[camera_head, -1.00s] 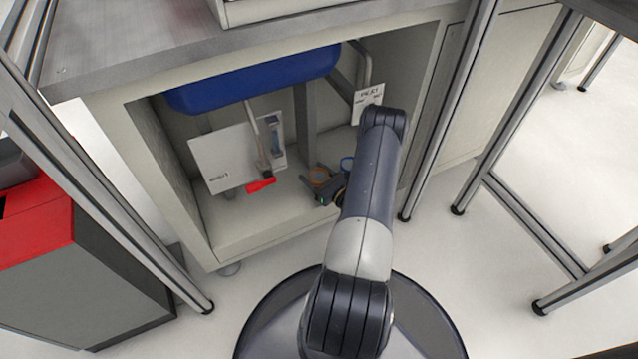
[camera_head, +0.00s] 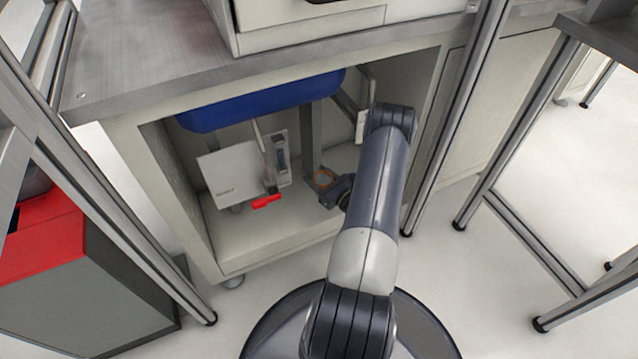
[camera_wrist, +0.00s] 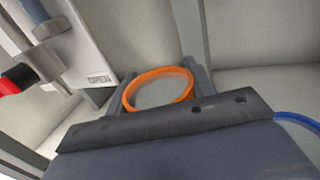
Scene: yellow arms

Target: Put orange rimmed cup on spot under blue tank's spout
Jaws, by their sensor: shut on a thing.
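The orange rimmed cup (camera_head: 323,178) is at my gripper (camera_head: 326,187) inside the open cabinet. In the wrist view my gripper (camera_wrist: 160,92) is shut on the orange rimmed cup (camera_wrist: 157,73), whose rim shows between the fingers. The cup's lower part is hidden. The blue tank (camera_head: 262,98) is up under the counter, with a thin pipe going down to a spout with a red handle (camera_head: 267,201). The red handle also shows at the left of the wrist view (camera_wrist: 16,79). The cup is to the right of the spout, apart from it. The spot under the spout cannot be made out.
A grey post (camera_head: 307,135) rises behind the cup. A blue rim (camera_wrist: 300,122) is at the wrist view's right edge. The cabinet floor (camera_head: 255,237) is clear in front.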

